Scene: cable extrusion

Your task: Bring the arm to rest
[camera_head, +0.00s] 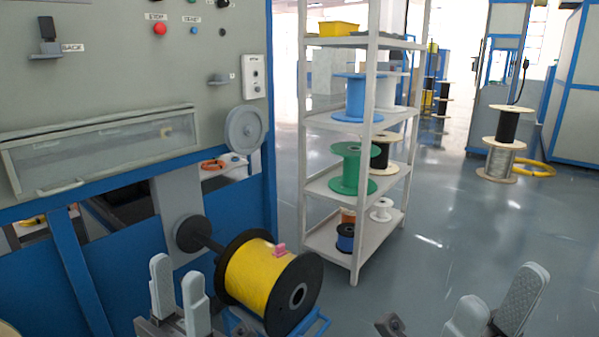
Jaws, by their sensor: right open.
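My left gripper (179,268) is at the bottom left, in front of the blue lower panel of the machine. Its two grey fingers point up with a narrow gap between them and nothing seen in it. My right gripper (500,285) is at the bottom right, over the grey floor. Its fingers stand wide apart and it is empty. A spool of yellow cable (252,277) with black flanges sits on the machine's spindle, just right of my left gripper and apart from it. A small pink piece (279,249) rests on top of the yellow winding.
The grey and blue machine (110,85) fills the left side. A white shelf rack (355,255) with several spools stands in the middle. Stacked spools (501,145) stand on the floor at the back right. The floor (440,240) right of the rack is clear.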

